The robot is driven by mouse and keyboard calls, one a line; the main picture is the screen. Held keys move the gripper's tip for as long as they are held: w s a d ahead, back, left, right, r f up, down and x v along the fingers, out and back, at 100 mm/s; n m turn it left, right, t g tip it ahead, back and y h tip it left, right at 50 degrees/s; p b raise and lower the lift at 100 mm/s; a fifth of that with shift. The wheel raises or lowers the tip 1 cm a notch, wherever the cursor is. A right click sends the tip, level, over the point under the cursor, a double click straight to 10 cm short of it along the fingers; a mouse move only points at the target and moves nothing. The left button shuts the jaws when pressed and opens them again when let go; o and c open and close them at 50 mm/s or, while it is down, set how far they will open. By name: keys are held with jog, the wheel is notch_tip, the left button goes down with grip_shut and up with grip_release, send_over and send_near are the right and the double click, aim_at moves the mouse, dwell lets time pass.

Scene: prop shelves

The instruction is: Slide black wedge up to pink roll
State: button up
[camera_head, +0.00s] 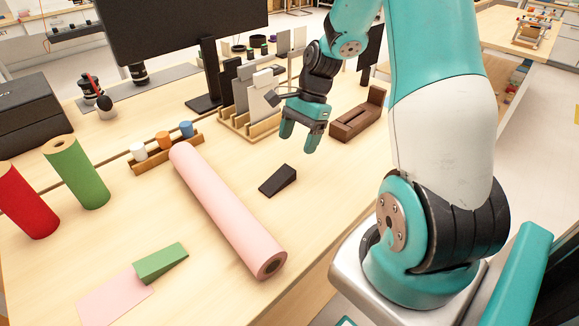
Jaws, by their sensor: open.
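The black wedge (278,180) lies flat on the wooden table, to the right of the pink roll. The pink roll (224,205) lies on its side, slanting from upper left to lower right, with its open end facing the front. A strip of bare table separates the wedge from the roll. My gripper (299,137) is above the table, beyond the wedge in the picture and slightly to its right. Its teal fingers point down and are apart, with nothing visible between them.
A green wedge (161,263) and a pink sheet (115,298) lie left of the roll. Green (78,174) and red (27,203) rolls stand at the left. A wooden rack (246,122) and a dark brown holder (357,117) stand behind. A small peg rack (166,152) sits by the roll's far end.

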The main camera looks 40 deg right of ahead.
aim_at(288, 169)
jog(key=x, duration=0.8)
jog(key=shift+f, duration=0.1)
jog(key=c, duration=1)
jog(key=shift+o, duration=1.3)
jog(key=shift+c, duration=0.9)
jog(key=shift+w+a+p, duration=0.2)
jog(key=shift+a, duration=1)
jog(key=shift+w+a+p, duration=0.15)
jog(key=shift+w+a, duration=0.05)
jog(key=shift+a, duration=0.95)
jog(key=shift+w+a+p, duration=0.15)
jog(key=shift+a+p, duration=0.05)
jog(key=shift+a, duration=1)
jog(key=shift+w+p, duration=0.3)
jog(key=shift+w, duration=0.1)
jog(key=shift+w+a, duration=0.3)
jog(key=shift+a, duration=0.1)
